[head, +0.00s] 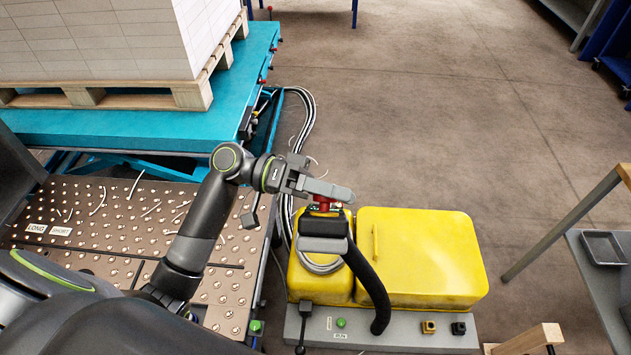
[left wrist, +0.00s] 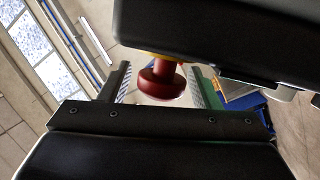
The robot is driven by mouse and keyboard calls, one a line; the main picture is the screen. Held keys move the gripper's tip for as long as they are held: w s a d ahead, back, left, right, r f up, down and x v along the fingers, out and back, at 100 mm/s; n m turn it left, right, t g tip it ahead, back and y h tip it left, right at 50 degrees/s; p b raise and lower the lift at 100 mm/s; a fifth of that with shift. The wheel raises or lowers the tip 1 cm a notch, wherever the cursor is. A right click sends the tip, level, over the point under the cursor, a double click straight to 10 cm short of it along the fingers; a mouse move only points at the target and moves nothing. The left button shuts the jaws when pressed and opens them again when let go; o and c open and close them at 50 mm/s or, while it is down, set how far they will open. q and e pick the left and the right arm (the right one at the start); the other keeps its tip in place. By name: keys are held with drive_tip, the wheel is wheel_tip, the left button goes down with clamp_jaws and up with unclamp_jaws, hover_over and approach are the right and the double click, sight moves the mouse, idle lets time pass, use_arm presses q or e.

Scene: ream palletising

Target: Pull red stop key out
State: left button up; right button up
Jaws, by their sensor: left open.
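The red stop key (head: 322,204) stands on top of the yellow machine (head: 425,255), at its left end, behind a black head piece. In the left wrist view the red key (left wrist: 160,83) shows as a round red knob on a short stem with a yellow collar. My left gripper (head: 328,192) is open over the key. Its two fingers stand on either side of the knob, with a visible gap on each side. In the head view the fingers partly hide the key. My right gripper is out of view.
A black hose (head: 370,285) curves down the machine's front to a grey base with buttons. A teal lift table (head: 120,128) with a loaded wooden pallet stands back left. A studded metal platform (head: 115,210) lies left. The floor behind the machine is clear.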

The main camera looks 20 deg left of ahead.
use_arm(q)
drive_tip(key=shift+a+f, duration=0.1)
drive_tip(key=shift+a, duration=0.35)
drive_tip(key=a+b, duration=0.3)
drive_tip(key=a, duration=1.3)
drive_tip(key=shift+a+b, duration=0.25)
drive_tip(key=shift+b, duration=0.1)
